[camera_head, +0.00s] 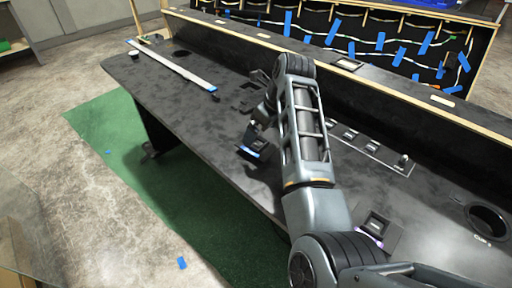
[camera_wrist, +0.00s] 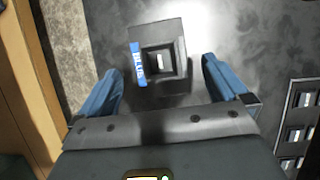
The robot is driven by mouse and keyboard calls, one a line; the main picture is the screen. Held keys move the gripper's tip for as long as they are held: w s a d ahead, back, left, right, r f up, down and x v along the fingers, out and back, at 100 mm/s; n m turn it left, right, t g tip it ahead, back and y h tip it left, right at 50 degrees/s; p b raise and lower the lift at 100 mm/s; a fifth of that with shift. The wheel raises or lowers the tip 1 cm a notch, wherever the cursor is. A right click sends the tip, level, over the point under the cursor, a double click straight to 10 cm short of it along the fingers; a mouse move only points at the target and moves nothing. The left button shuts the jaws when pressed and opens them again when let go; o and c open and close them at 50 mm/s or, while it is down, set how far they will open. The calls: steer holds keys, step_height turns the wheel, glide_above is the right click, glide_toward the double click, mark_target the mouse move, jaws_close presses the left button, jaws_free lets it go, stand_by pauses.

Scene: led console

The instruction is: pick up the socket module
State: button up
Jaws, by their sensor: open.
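The socket module is a dark square block with a socket in its middle and a blue label along one side. In the wrist view the socket module (camera_wrist: 172,38) lies at the top centre, flat on the dark console top. In the head view the socket module (camera_head: 255,147) shows beside my gripper (camera_head: 258,128), partly hidden by it. In the wrist view my gripper (camera_wrist: 163,70) is open, with one blue finger on each side below the module. The fingers look apart from it, and nothing is held.
A similar module (camera_head: 376,225) with a purple glow sits nearer on the console (camera_head: 180,95). A panel with a row of sockets (camera_head: 370,147) lies to the right of my arm. A raised wooden-edged ledge (camera_head: 330,63) runs behind. A long light strip (camera_head: 175,66) lies at left.

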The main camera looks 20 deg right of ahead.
mark_target(256, 144)
steer(key=x, duration=0.5)
steer(key=shift+s+f, duration=0.2)
steer(key=shift+f, duration=0.35)
steer(key=c, duration=0.9)
steer(key=shift+c, duration=0.3)
steer(key=shift+r, duration=0.15)
